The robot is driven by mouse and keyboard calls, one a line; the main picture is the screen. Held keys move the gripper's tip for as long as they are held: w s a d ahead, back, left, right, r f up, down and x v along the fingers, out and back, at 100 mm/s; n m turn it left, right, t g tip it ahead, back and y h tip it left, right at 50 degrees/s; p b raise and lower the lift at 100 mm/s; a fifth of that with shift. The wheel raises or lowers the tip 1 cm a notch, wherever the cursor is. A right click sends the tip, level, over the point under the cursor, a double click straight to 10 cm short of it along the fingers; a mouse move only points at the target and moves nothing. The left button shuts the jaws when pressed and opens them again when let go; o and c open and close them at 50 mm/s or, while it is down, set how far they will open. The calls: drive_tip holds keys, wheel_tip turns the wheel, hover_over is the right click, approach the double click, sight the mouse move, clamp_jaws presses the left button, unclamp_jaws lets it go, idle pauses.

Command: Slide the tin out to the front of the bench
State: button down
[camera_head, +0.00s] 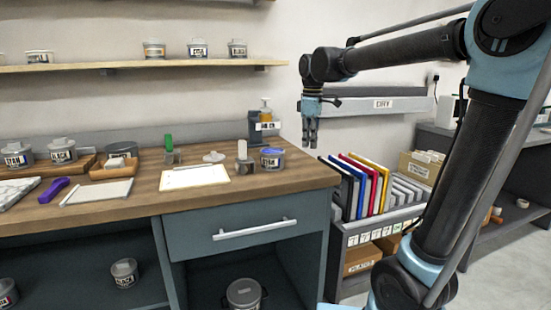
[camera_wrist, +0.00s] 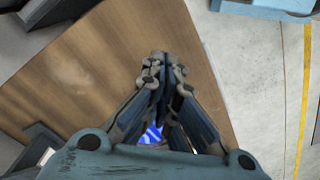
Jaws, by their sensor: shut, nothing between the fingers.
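A grey labelled tin with a blue-purple top (camera_head: 271,158) stands near the right end of the wooden bench (camera_head: 290,181). Other labelled tins, one at the bench's left (camera_head: 17,156) and one beside it (camera_head: 62,152), look alike; I cannot tell which one the task means. My gripper (camera_head: 310,138) hangs pointing down near the bench's right end, to the right of the blue-topped tin and apart from it. In the wrist view my gripper (camera_wrist: 163,62) is shut and empty. A blue striped patch (camera_wrist: 152,134) shows between its finger links, mostly hidden.
A rack of coloured binders (camera_head: 362,190) stands right of the bench.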

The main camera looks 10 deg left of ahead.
sight(283, 167)
drive_tip(key=w+a+r+n, duration=0.25)
drive_tip(key=a+n, duration=0.25)
drive_tip(key=a, duration=0.8)
drive_tip(key=f, duration=0.9)
drive_tip(key=shift+s+f, duration=0.2)
drive_tip(key=shift+f, duration=0.1)
drive_tip(key=shift+d, duration=0.1)
drive_tip(key=d, duration=0.3)
drive_tip(key=shift+w+d, duration=0.1)
drive_tip(key=shift+w, duration=0.25)
